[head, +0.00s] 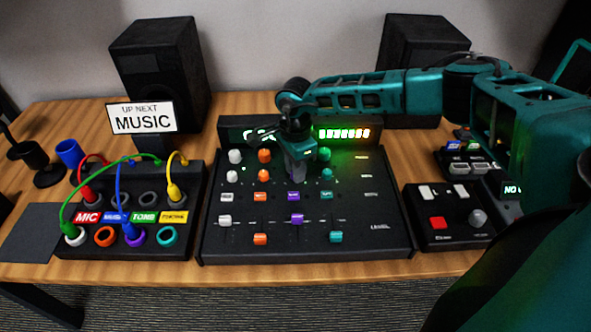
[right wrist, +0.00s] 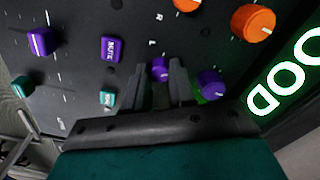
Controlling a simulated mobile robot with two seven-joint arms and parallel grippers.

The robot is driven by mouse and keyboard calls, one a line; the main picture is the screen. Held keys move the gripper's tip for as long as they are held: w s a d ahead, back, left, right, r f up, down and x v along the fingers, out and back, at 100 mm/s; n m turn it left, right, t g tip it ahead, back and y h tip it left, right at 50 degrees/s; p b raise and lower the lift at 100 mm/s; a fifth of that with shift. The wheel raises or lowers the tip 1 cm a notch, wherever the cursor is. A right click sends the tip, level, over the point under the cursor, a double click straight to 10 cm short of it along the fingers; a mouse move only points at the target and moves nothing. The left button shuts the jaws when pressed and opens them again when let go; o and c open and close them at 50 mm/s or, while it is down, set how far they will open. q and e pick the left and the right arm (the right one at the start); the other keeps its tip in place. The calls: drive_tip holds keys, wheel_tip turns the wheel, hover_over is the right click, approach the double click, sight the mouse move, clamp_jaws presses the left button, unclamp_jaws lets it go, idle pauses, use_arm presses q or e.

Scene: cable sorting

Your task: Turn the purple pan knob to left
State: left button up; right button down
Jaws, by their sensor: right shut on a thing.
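The purple pan knob (right wrist: 160,67) is in the right wrist view, beside small "L" and "R" marks on the black mixer panel (head: 365,215). My right gripper (right wrist: 161,77) has one finger on each side of it and is shut on it. In the head view, my right gripper (head: 297,174) reaches down on the purple column and hides this knob. A second purple knob (right wrist: 210,84) sits just outside the fingers, nearer the display. A light mark shows on the pan knob, but its exact angle is hard to read. My left gripper is not in view.
Orange knobs (head: 264,174) and teal knobs (head: 327,174) flank the purple column closely. The purple mute button (head: 293,197) and purple fader (head: 297,218) lie in front. A lit green display (head: 344,133) stands behind. A cable patch box (head: 120,245) is left.

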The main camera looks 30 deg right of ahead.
drive_tip(key=n+b, duration=0.2)
drive_tip(key=n, duration=0.2)
drive_tip(key=shift+f+n, duration=0.1)
drive_tip(key=shift+n, duration=0.2)
drive_tip(key=shift+n+b, duration=0.35)
drive_tip(key=shift+n, duration=0.65)
drive_tip(key=shift+n+b, duration=0.35)
drive_tip(key=shift+n, duration=0.55)
drive_tip(key=shift+n+b, duration=0.35)
drive_tip(key=shift+n, duration=0.35)
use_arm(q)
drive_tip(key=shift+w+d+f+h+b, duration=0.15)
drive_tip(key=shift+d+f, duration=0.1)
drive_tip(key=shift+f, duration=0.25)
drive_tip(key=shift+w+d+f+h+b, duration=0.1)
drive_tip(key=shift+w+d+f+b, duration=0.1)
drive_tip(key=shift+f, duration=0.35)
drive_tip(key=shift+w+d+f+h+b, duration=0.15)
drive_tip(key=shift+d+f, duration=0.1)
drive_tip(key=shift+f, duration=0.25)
use_arm(e)
drive_tip(key=shift+n, duration=1.3)
drive_tip(key=c, duration=0.9)
unclamp_jaws()
drive_tip(key=shift+c, duration=0.2)
